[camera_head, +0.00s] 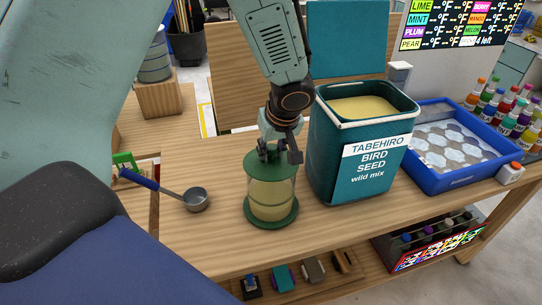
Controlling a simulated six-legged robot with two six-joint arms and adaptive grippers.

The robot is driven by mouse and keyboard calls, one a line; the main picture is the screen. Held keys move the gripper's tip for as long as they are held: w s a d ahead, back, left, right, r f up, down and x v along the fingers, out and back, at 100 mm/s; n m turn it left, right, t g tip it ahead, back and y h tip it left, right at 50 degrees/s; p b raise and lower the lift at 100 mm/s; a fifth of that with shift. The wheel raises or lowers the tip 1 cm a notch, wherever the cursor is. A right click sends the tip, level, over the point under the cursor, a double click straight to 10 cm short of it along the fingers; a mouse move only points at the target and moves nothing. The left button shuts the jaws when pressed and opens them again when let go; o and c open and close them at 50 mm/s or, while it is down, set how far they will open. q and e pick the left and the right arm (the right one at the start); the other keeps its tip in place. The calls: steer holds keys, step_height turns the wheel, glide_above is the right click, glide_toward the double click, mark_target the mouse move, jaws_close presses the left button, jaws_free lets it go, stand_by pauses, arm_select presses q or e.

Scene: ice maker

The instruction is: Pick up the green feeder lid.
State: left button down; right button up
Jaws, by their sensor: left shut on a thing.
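The green feeder lid (258,168) sits on top of a clear feeder (271,198), which holds tan seed and stands upright on a green base on the wooden table. My left gripper (279,153) points down from above and is shut at the top of the lid, on its upper part. The fingers hide the exact grip. I see no clear gap between lid and feeder body. My right gripper is not in view.
A teal bird seed bin (360,150), full and open, stands close right of the feeder. A metal scoop (195,199) with a blue handle lies to the left. A blue tray (483,176) and several bottles (502,110) are at the right. The front table edge is bare.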

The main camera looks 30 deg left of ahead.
arm_select(q)
steer(key=shift+w+d+r, duration=0.1)
steer(key=shift+r, duration=0.3)
step_height(320, 180, up, 27)
steer(key=p, duration=0.2)
steer(key=b, duration=0.3)
glide_above(271, 148)
steer(key=shift+t, duration=0.3)
steer(key=f, duration=2)
steer(key=shift+a+f, duration=0.2)
steer(key=shift+f, duration=0.15)
steer(key=shift+w+d+r, duration=0.1)
steer(key=shift+w+d, duration=0.05)
steer(key=shift+d, duration=0.25)
steer(key=shift+s+a+f+b, duration=0.15)
steer(key=shift+s+f+b, duration=0.05)
steer(key=shift+f+b, duration=0.3)
steer(key=shift+w+a+f+b, duration=0.1)
steer(key=shift+f+b, duration=0.35)
steer(key=shift+f, duration=0.3)
steer(key=shift+d+f+b, duration=0.2)
steer(key=shift+f+b, duration=0.55)
steer(key=shift+f, duration=0.25)
steer(key=shift+a+f+b, duration=0.1)
steer(key=shift+f+b, duration=0.45)
steer(key=shift+b, duration=0.15)
steer(key=shift+a+f+b, duration=0.1)
steer(key=shift+f+b, duration=0.25)
steer(key=shift+b, duration=0.05)
